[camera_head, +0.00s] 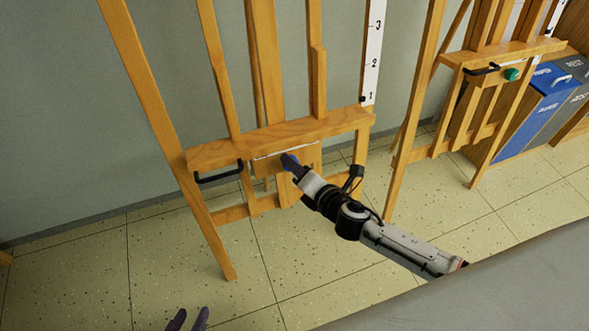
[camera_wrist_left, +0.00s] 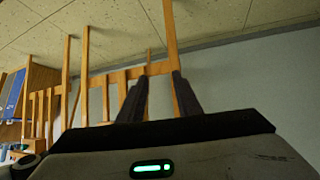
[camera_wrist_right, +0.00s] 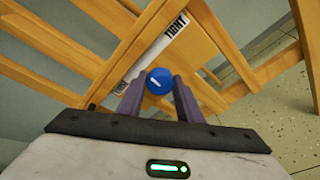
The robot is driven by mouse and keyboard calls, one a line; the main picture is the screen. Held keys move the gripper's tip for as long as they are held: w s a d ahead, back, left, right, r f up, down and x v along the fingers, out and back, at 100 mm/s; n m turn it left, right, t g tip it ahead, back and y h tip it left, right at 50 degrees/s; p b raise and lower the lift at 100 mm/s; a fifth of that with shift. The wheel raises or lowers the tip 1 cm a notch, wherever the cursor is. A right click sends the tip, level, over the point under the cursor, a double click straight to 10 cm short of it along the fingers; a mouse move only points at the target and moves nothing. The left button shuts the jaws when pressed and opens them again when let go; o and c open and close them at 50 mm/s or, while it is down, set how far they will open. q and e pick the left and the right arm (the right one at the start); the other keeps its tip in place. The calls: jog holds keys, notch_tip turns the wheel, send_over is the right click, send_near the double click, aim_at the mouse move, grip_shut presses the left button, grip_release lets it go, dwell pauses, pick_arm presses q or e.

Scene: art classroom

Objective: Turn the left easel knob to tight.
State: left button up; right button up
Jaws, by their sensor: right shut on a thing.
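The left wooden easel (camera_head: 225,151) stands against the wall. Its blue knob (camera_head: 289,162) sits on the front below the ledge, mostly covered by my right gripper (camera_head: 287,161). In the right wrist view the knob (camera_wrist_right: 159,81) is between the two fingers, which are shut on it. It bears a short white mark. A white strip (camera_wrist_right: 150,55) beside it reads TIGHT at its upper end; its other end is not readable. My left gripper (camera_head: 187,320) is open and empty at the bottom edge, away from the easel, and also shows in the left wrist view (camera_wrist_left: 158,90).
A black handle (camera_head: 218,175) sticks out left of the knob. A second easel (camera_head: 420,110) with a green knob (camera_head: 511,74) stands right, near a blue bin (camera_head: 540,105). A grey surface (camera_head: 480,300) fills the lower right. The speckled floor between is clear.

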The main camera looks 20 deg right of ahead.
pick_arm(q)
jog(key=f+b, duration=0.2)
jog(key=b, duration=0.1)
jog(key=f+b, duration=0.1)
jog(key=b, duration=0.1)
jog(key=shift+w+d+f, duration=0.25)
jog(key=shift+f, duration=0.05)
pick_arm(e)
jog(key=m, duration=0.3)
jog(key=m+t+y, duration=0.1)
jog(key=m, duration=0.5)
jog(key=shift+d+f+m+t+y, duration=0.15)
jog(key=shift+f+m+t+y, duration=0.15)
jog(key=shift+m+t, duration=0.1)
pick_arm(q)
jog(key=shift+w+f, duration=0.1)
pick_arm(e)
jog(key=o, duration=1)
jog(key=shift+o, duration=0.2)
pick_arm(q)
jog(key=shift+r+p, duration=0.3)
jog(key=shift+r, duration=0.1)
pick_arm(e)
jog(key=v, duration=1)
jog(key=shift+s, duration=0.2)
